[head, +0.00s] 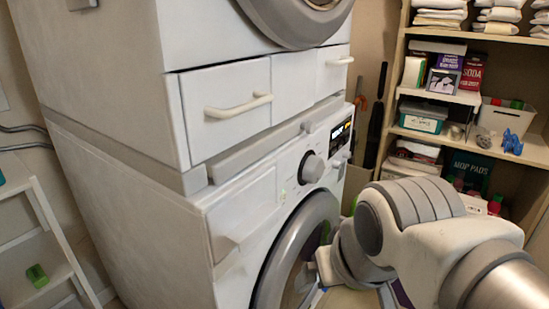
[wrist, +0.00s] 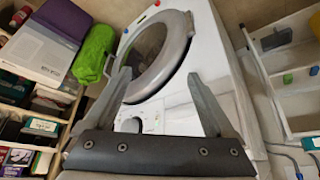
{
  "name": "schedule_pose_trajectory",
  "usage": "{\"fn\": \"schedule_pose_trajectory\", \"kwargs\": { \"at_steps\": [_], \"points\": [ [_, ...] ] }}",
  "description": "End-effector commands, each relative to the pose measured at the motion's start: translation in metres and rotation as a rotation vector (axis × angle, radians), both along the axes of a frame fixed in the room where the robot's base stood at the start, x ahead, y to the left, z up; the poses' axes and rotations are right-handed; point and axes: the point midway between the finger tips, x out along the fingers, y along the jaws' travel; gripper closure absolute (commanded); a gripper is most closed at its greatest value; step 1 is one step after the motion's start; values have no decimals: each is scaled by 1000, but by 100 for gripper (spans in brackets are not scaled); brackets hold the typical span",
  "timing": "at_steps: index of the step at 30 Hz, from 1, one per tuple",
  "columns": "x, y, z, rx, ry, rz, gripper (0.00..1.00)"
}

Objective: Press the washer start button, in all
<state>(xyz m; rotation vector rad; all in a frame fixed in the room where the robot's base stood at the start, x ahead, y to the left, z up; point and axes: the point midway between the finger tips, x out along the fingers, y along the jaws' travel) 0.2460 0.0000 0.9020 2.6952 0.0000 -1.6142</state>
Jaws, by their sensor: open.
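The white washer (head: 240,220) is the lower machine of a stack in the head view. It has a round grey-rimmed door (head: 284,250), a dial (head: 311,168) and a lit display (head: 341,135). I cannot make out the start button for certain. In the wrist view the washer (wrist: 180,115) appears upside down, with its door (wrist: 160,55) shut and its dial (wrist: 128,123) near my gripper's base. My gripper (wrist: 160,75) is open and empty, its fingers apart in front of the washer. In the head view my arm hides most of the gripper and part of the door.
A second machine (head: 200,40) with drawers sits above the washer. Shelves (head: 460,140) with towels, boxes and bins stand at the right. A white rack (head: 35,250) holding a green item (head: 37,276) stands at the left. The wrist view shows a green rolled towel (wrist: 94,52) beside a box.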

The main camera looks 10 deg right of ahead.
Motion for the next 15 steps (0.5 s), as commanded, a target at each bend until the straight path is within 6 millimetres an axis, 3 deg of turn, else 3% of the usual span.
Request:
{"fn": "schedule_pose_trajectory", "kwargs": {
  "at_steps": [1,12,15],
  "points": [
    [0,0,0,0,0,0,22],
    [0,0,0,0,0,0,88],
    [0,0,0,0,0,0,100]
  ]
}}
